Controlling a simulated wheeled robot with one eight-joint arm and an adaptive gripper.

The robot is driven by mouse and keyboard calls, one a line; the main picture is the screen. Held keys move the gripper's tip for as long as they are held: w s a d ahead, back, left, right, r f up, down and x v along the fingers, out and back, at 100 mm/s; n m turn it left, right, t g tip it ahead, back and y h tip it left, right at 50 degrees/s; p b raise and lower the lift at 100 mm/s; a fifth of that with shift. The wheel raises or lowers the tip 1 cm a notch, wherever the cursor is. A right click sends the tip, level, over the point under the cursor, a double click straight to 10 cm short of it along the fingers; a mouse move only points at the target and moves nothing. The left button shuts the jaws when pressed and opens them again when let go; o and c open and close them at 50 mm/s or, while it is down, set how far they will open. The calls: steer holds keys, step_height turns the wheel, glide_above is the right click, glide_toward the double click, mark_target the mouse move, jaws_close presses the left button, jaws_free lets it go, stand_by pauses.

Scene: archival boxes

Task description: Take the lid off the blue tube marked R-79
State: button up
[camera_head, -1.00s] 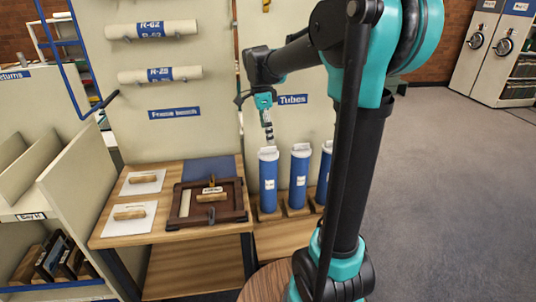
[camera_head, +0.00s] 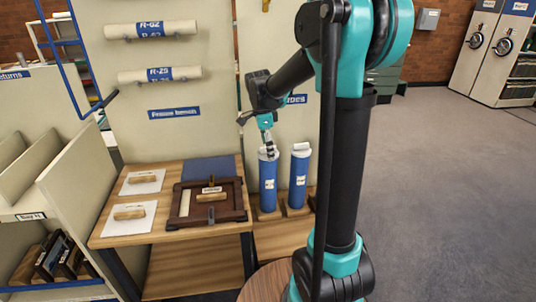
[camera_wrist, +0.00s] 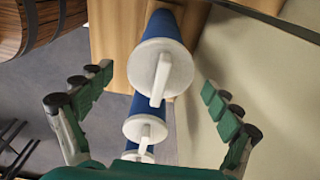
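Blue tubes with pale lids stand upright in a row. In the head view I see a left tube (camera_head: 268,188) and a second tube (camera_head: 300,183); their small labels are unreadable, so I cannot tell which is R-79. My gripper (camera_head: 268,153) points down at the top of the left tube. In the wrist view, my gripper (camera_wrist: 158,84) is open, with its fingers on either side of the largest pale lid (camera_wrist: 145,58) and its raised bar handle. The fingers appear apart from the lid. Two more lids (camera_wrist: 138,130) show below it.
The tubes stand on a wooden bench (camera_head: 285,237) before a cream panel. A dark frame (camera_head: 240,213) and white sheets with wooden blocks (camera_head: 130,216) lie left of them. Rolled tubes (camera_head: 160,75) hang on the left panel. My arm blocks the view right of the second tube.

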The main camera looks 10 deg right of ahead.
steer(key=c, duration=0.9)
steer(key=shift+o, duration=0.2)
steer(key=shift+r, duration=0.1)
